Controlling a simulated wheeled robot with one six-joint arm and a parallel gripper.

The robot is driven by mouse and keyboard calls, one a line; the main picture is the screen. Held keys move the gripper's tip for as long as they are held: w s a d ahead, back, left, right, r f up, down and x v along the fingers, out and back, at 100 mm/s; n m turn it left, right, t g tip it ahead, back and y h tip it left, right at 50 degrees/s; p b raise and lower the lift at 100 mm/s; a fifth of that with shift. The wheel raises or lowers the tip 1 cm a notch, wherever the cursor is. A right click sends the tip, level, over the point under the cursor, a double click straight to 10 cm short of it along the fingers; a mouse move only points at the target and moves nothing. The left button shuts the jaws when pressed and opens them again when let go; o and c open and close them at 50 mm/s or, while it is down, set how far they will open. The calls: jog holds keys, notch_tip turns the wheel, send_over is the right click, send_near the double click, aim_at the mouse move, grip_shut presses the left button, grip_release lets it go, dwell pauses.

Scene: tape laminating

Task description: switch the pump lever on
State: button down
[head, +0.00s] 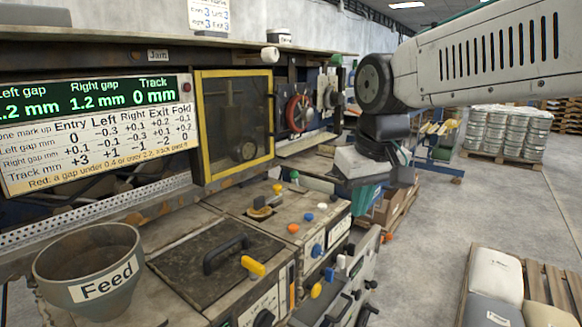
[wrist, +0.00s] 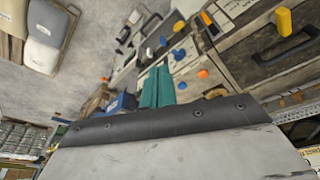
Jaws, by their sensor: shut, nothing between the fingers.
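My gripper (head: 362,198) has teal fingers and hangs in the air right of the machine's front, pointing down. In the wrist view its two fingers (wrist: 156,86) lie together, shut and empty. A yellow-handled lever (head: 253,266) stands at the front edge of the bench top, beside a lid; its yellow handle also shows in the wrist view (wrist: 284,21). A second yellow-tipped lever (head: 277,189) stands by a round brass piece farther back. No pump label is readable, so I cannot tell which lever is the pump's. My gripper is apart from both.
A grey Feed hopper (head: 85,265) stands at front left. A lid with a black handle (head: 226,252), several coloured knobs and a yellow-framed window (head: 235,120) are on the machine. A pallet with sacks (head: 495,275) is at lower right. Open floor lies between.

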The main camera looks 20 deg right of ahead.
jog(key=w+r+t, duration=0.1)
jog(key=w+r, duration=0.2)
jog(key=w, duration=0.9)
jog(key=n+t, duration=0.1)
jog(key=t, duration=0.1)
send_over(296, 180)
jog(key=s, duration=0.2)
jog(key=shift+s+a+r, duration=0.25)
jog(key=shift+a+r, duration=0.15)
jog(key=shift+r, duration=0.05)
jog(key=shift+f, duration=0.1)
jog(key=x, duration=1)
jog(key=shift+s, duration=0.15)
